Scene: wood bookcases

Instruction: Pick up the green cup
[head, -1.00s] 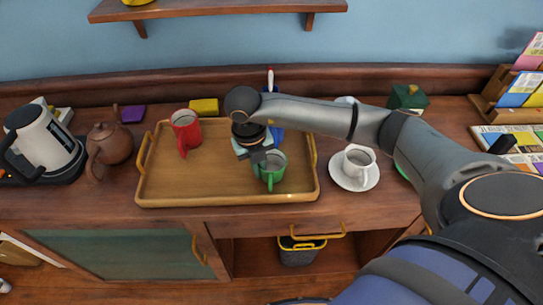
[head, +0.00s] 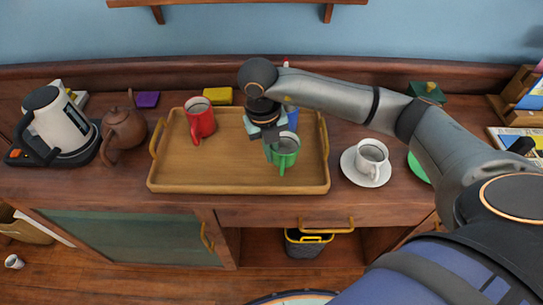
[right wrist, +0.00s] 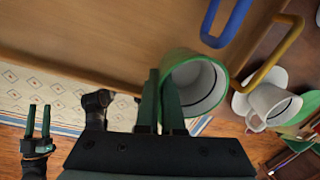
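The green cup (head: 286,151) stands upright on the right part of the wooden tray (head: 180,178), its handle toward me. It also shows in the right wrist view (right wrist: 203,75), its opening facing the camera. My right gripper (head: 269,146) points down at the cup's left side. In the right wrist view its two fingers (right wrist: 161,103) are close together at the cup's rim, with the cup wall apparently between them. My left gripper (right wrist: 38,122) shows far off in the right wrist view, fingers apart and empty.
A red mug (head: 201,121) stands on the tray's left. A blue cup (head: 292,116) is partly hidden behind my gripper. A white cup (head: 371,156) on a saucer (head: 351,174) is to the right. A teapot (head: 122,134) and kettle (head: 58,122) stand left. The tray's front middle is clear.

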